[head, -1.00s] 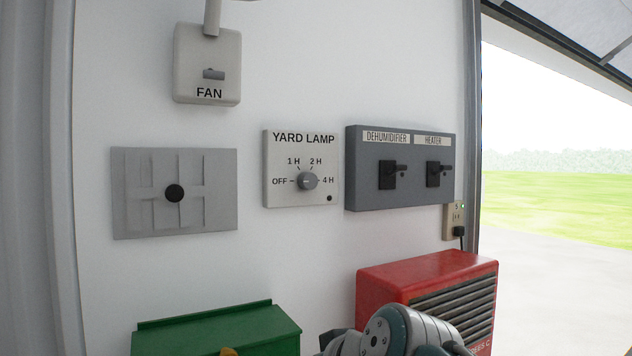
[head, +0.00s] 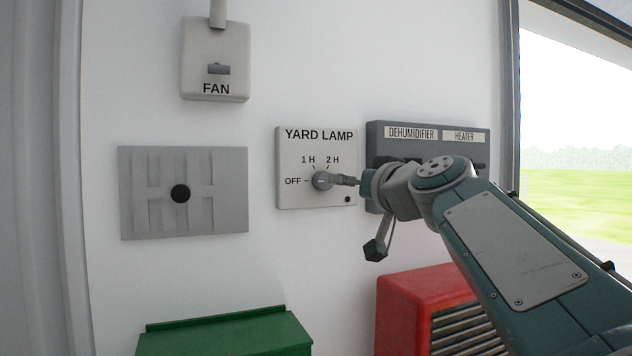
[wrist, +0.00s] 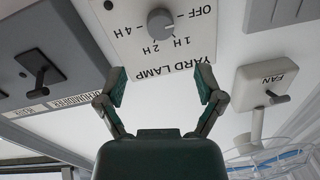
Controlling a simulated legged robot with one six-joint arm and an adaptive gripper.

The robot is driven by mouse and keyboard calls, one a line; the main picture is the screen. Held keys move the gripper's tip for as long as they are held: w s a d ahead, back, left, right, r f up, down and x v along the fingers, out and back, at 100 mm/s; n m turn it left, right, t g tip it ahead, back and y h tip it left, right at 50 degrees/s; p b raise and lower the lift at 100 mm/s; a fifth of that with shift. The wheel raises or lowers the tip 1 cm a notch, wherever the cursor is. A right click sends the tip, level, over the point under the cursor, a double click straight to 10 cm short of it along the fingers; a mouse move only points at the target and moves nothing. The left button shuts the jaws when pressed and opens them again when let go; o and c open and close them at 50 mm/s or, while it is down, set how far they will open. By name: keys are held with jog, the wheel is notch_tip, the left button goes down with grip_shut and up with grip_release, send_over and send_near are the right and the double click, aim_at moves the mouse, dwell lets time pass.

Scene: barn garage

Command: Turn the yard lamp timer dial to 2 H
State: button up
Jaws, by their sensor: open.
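The yard lamp panel (head: 289,198) is a pale square plate on the white wall. Its round grey timer dial (head: 322,181) sits at the middle, and its mark appears to point at OFF. OFF, 1 H and 2 H can be read in the head view; my gripper hides 4 H there. The wrist view shows the panel upside down, with the dial (wrist: 160,22) and all four labels. My gripper (wrist: 160,82) is open and empty, its fingers spread, with the dial beyond the fingertips. In the head view my gripper (head: 346,180) overlaps the dial's right edge; contact cannot be told.
The dehumidifier and heater panel (head: 400,143) is just right, partly behind my arm. The fan switch (head: 215,70) is above left, and a grey plate with a black knob (head: 180,194) is left. A green box (head: 225,335) and red heater (head: 400,300) are below.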

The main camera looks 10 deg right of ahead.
aim_at(327, 180)
jog(key=x, duration=0.9)
jog(key=shift+w+a, duration=0.1)
jog(key=c, duration=1.1)
